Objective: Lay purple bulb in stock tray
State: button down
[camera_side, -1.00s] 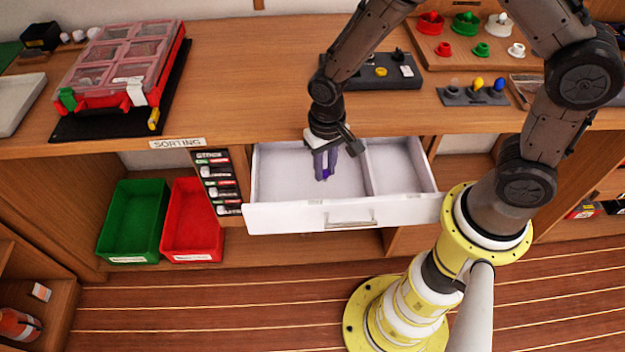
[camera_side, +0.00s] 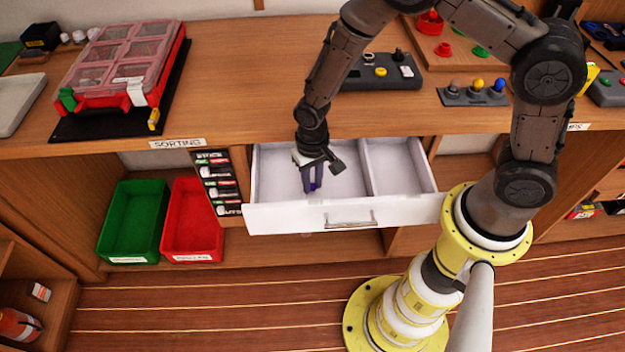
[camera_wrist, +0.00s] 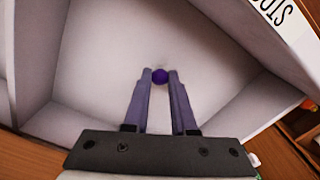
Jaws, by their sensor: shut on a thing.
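The purple bulb (camera_wrist: 160,76) is a small round purple thing between the fingertips of my gripper (camera_wrist: 161,84). In the side view my gripper (camera_side: 312,186) points down inside the left compartment of the open white drawer (camera_side: 275,178), near its front wall, and the bulb (camera_side: 315,186) shows as a small purple spot. The wrist view shows the pale compartment floor (camera_wrist: 100,45) beyond the bulb. I cannot tell whether the bulb touches it. A label on the drawer rim (camera_wrist: 270,12) is cut off, so I cannot confirm which part is the stock tray.
A divider (camera_side: 368,168) separates the empty right compartment (camera_side: 400,170). A green bin (camera_side: 133,215) and a red bin (camera_side: 192,220) stand on the shelf to the left. The drawer's front wall (camera_side: 290,218) is close to my gripper. A button panel (camera_side: 378,75) sits on the worktop above.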

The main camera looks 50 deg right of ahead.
jog(key=c, duration=0.7)
grip_release()
jog(key=shift+f, duration=0.1)
jog(key=shift+c, duration=0.2)
notch_tip(320, 180, up, 12)
jog(key=r, duration=0.1)
notch_tip(320, 180, up, 13)
jog(key=n+t, duration=0.1)
jog(key=t, duration=0.2)
send_over(313, 184)
jog(key=s+d, duration=0.5)
jog(key=s, duration=0.1)
jog(key=s+d+r+n+t, duration=0.1)
jog(key=s+d+r, duration=0.1)
jog(key=s, duration=0.4)
jog(key=s+d+r+n+t, duration=0.1)
jog(key=s+d+r, duration=0.1)
jog(key=s, duration=0.4)
jog(key=shift+s+d+r+n+t, duration=0.3)
jog(key=shift+s+r, duration=0.1)
jog(key=shift+r, duration=0.4)
